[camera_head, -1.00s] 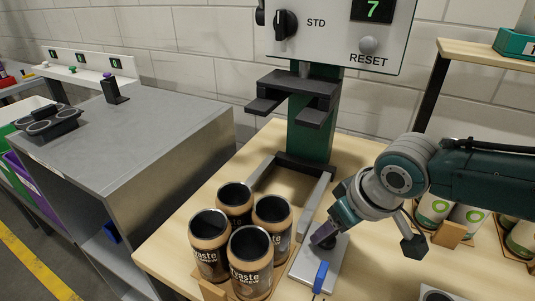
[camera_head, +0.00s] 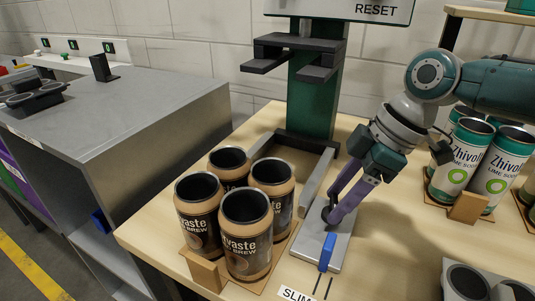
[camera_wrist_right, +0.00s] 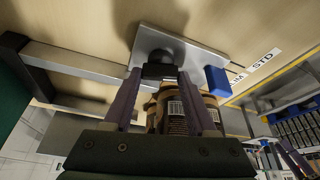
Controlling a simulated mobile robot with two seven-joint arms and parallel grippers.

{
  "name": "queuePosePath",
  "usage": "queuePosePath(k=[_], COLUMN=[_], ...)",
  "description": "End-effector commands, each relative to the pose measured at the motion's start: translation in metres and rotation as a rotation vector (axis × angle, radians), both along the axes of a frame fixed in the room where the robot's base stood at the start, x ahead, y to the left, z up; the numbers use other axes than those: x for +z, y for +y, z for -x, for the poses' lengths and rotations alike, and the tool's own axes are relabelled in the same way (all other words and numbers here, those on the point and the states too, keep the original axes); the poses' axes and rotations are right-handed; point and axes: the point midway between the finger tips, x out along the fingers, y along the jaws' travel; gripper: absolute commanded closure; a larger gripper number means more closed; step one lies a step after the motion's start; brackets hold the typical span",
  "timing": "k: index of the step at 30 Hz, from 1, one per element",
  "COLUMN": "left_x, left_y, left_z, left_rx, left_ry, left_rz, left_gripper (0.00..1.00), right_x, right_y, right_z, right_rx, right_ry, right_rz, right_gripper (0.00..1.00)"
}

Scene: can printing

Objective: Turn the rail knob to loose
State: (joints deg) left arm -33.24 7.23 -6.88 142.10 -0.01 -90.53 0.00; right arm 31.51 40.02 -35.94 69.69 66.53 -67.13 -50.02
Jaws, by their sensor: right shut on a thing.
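The dark rail knob (camera_wrist_right: 160,72) sits on a grey metal plate (camera_wrist_right: 148,42), and shows between the fingers in the right wrist view. In the head view the plate (camera_head: 312,246) lies right of the cans, and the knob (camera_head: 327,215) is mostly hidden by the fingertips. My right gripper (camera_head: 335,211) reaches down from the upper right with its purple fingers shut on the knob. A blue tab (camera_head: 327,252) stands upright on the plate's near end. I cannot read a loose or tight mark. My left gripper is not in view.
Several brown cans (camera_head: 245,235) stand close together left of the plate, beside a metal rail (camera_head: 317,182). A green press column (camera_head: 315,100) rises behind. White-and-green cans (camera_head: 462,158) stand at right. A SLIM label (camera_head: 296,294) lies in front.

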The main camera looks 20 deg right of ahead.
Motion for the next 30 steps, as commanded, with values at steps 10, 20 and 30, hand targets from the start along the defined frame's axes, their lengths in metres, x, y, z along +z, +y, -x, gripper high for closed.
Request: queuePosePath(k=[10, 20, 30], left_x=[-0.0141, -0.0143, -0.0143], left_y=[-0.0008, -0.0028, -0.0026], left_z=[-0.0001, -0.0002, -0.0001], left_rx=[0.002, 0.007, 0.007], left_ry=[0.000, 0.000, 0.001], left_rz=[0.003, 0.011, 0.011], left_gripper=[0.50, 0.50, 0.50], right_x=[-0.0015, -0.0006, -0.0007], right_y=[-0.0010, -0.0012, -0.0011], right_z=[-0.0003, -0.0002, -0.0002], right_rx=[0.104, 0.113, 0.112], right_ry=[0.001, 0.001, 0.001], right_rz=[0.003, 0.004, 0.004], right_gripper=[0.98, 0.98, 0.30])
